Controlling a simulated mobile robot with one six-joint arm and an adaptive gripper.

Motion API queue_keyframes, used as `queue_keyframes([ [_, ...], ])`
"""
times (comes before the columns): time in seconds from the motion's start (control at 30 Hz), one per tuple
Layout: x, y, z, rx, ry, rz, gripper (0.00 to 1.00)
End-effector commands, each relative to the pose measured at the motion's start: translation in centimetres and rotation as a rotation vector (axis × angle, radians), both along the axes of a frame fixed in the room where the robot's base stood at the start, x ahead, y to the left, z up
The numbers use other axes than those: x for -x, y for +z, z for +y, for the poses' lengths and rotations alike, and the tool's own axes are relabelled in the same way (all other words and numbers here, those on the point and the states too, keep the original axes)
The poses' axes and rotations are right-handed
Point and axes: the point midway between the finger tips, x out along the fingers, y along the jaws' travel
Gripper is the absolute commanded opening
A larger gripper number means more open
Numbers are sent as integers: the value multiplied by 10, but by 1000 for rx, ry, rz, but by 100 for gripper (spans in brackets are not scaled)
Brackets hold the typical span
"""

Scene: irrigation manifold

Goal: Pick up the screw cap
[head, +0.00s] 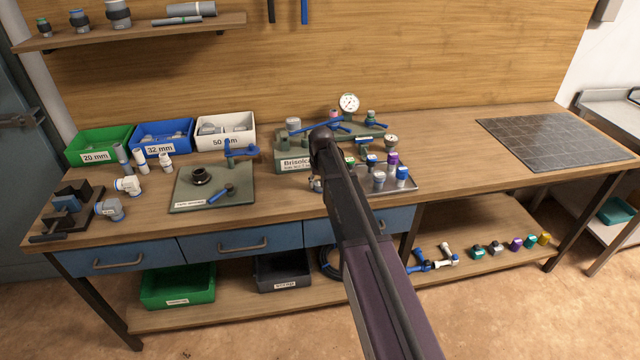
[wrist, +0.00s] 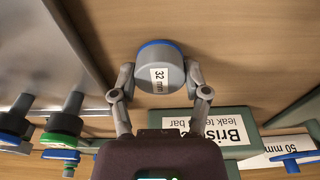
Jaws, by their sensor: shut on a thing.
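The screw cap (wrist: 178,88) is a grey round cap with a blue rim and a white "32 mm" label, in the wrist view. My gripper (wrist: 159,70) has one finger on each side of it and is shut on it. Wooden bench top lies behind the cap. Whether the cap touches the wood, I cannot tell. In the head view my arm hides most of the gripper and the cap, left of the metal tray (head: 408,189).
The "Brisol…" test stand (head: 292,163) with its gauge (head: 349,102) stands close behind my gripper. Several fittings stand on the tray to the right. A fitting board (head: 215,195) lies to the left. Green (head: 95,155), blue and white bins stand back left. A dark mat (head: 555,140) is bare.

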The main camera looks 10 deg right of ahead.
Motion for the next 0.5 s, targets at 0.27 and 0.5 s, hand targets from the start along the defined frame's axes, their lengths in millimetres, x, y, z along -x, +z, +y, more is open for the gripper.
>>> queue_keyframes([
  [0.27,0,21,0,0,0,0,22],
  [0.5,20,34,-3,0,0,0,22],
])
